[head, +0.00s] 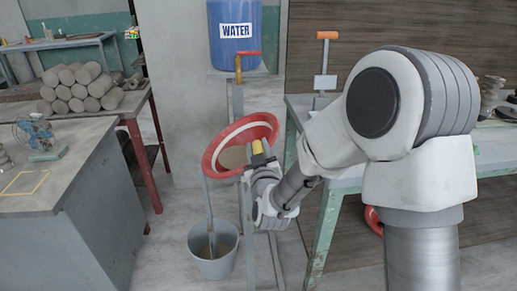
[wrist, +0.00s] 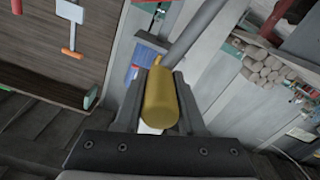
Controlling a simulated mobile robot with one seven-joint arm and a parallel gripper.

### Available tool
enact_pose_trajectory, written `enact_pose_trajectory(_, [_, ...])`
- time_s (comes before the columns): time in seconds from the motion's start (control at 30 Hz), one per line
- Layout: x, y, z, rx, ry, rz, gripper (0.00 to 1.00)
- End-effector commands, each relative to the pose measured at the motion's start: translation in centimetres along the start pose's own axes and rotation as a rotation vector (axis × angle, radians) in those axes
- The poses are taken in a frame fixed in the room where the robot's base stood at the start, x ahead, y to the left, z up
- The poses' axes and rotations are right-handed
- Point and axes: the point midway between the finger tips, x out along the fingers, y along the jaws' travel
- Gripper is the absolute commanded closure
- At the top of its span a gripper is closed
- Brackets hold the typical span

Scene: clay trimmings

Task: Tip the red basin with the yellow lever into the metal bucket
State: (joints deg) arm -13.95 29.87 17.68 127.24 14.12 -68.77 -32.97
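The red basin (head: 217,150) is steeply tilted in the head view, with its lower lip to the left. Some grey-brown matter (head: 232,158) shows inside it. A grey strip runs from its lower lip down into the metal bucket (head: 213,266) on the floor; I cannot tell whether it is a stream or a rod. The yellow lever (head: 258,147) is at the basin's right side and also shows in the wrist view (wrist: 160,100). My gripper (head: 262,162) has its fingers on both sides of the lever and appears shut on it. The basin is not clearly seen in the wrist view.
A blue water barrel (head: 235,40) with a tap stands behind the basin. A grey worktable (head: 60,185) is at left, with stacked clay cylinders (head: 80,88) beyond. A green-legged table (head: 325,225) stands behind my arm at right. Floor around the bucket's left side is clear.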

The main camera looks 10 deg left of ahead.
Motion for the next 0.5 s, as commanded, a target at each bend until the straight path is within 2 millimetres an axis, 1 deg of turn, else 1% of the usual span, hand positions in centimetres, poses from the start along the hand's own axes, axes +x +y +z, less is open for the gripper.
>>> enact_pose_trajectory(0.03, [0.02,-0.01,-0.06,0.001,0.001,0.000,0.51])
enact_pose_trajectory(0.13, [0.00,0.00,-0.01,0.001,0.000,0.000,0.33])
enact_pose_trajectory(0.4, [-0.05,0.00,0.09,0.001,-0.003,0.000,0.33])
enact_pose_trajectory(0.5, [-0.39,-0.01,0.07,0.001,-0.003,-0.001,0.33])
